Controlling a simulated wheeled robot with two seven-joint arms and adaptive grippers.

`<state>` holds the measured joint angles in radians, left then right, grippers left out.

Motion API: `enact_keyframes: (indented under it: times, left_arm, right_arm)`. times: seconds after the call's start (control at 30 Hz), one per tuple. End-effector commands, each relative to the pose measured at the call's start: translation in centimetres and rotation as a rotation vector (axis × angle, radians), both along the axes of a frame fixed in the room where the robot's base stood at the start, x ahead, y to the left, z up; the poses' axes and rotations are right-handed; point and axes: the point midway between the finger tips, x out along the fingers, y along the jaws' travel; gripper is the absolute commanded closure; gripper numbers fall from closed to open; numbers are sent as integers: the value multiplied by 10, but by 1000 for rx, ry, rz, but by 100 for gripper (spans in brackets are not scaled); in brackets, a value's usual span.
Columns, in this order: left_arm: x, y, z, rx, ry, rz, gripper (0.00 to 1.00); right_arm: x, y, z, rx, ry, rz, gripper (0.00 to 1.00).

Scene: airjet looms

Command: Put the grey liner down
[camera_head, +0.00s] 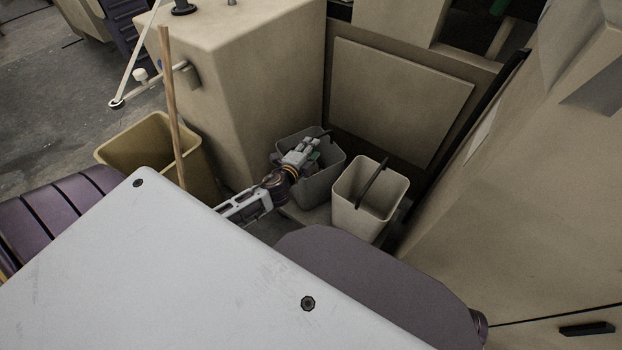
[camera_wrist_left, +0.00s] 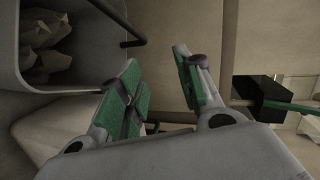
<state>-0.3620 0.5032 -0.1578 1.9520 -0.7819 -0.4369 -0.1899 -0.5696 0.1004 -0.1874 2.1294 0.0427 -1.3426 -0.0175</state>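The grey liner (camera_head: 322,187), an open bin-shaped container, stands upright on the floor by the beige housing in the head view. In the left wrist view, a grey container, seemingly this liner (camera_wrist_left: 92,55), fills the upper left, with pale crumpled material inside and a dark rod at its edge. My left gripper (camera_head: 312,145) is over the liner's opening in the head view and hides part of it. Its green-padded fingers (camera_wrist_left: 155,62) are apart with nothing visible between them. My right gripper is in neither view.
A pale bin (camera_head: 361,214) with a dark handle stands close right of the liner. A yellowish bin (camera_head: 130,146) with a wooden stick (camera_head: 171,100) is at left. The beige housing (camera_head: 255,80) and a rear panel (camera_head: 400,95) enclose this narrow space.

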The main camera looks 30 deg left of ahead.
Motion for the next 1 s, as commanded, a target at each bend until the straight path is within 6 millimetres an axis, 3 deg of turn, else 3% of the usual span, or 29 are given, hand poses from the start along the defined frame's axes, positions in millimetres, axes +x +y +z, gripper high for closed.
enact_keyframes:
  times: [0.33,0.6,0.8,1.0]
  left_arm:
    - [-77,-21,-82,-458,306,372,65]
    - [-158,-76,-134,-764,622,613,65]
    - [-215,-126,-149,-933,858,739,65]
    - [-242,-152,-150,-1004,978,787,65]
  right_arm:
    - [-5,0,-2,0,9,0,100]
    - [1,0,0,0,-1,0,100]
    - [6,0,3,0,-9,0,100]
    - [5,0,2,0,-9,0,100]
